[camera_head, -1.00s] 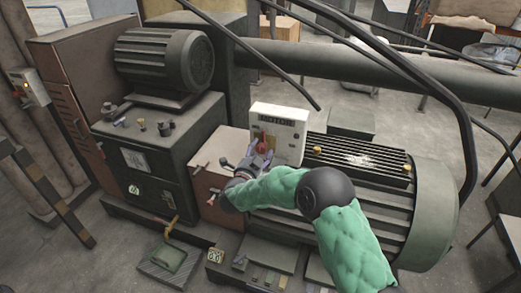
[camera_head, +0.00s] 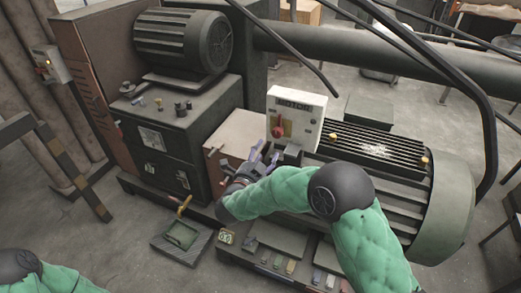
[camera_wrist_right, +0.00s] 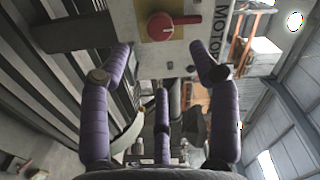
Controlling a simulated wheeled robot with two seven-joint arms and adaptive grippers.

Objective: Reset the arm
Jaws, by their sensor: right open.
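My right arm, in a green quilted sleeve, reaches in from the lower right of the head view. Its right gripper (camera_head: 262,160) has purple fingers and is below and left of the white motor switch box (camera_head: 304,117). The box carries a red rotary knob (camera_head: 278,128). In the right wrist view the purple fingers (camera_wrist_right: 160,90) are spread apart with nothing between them. The red knob (camera_wrist_right: 160,26) sits ahead of them at the top, apart from the fingers. My left arm shows only as a green sleeve at the lower left; its gripper is out of the picture.
A large ribbed motor (camera_head: 385,165) is right of the switch box. A smaller dark motor (camera_head: 180,42) sits on a black cabinet (camera_head: 165,130) at the left. A small control box (camera_head: 50,65) is on the far-left wall. Thick pipes cross behind. Floor is open at lower left.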

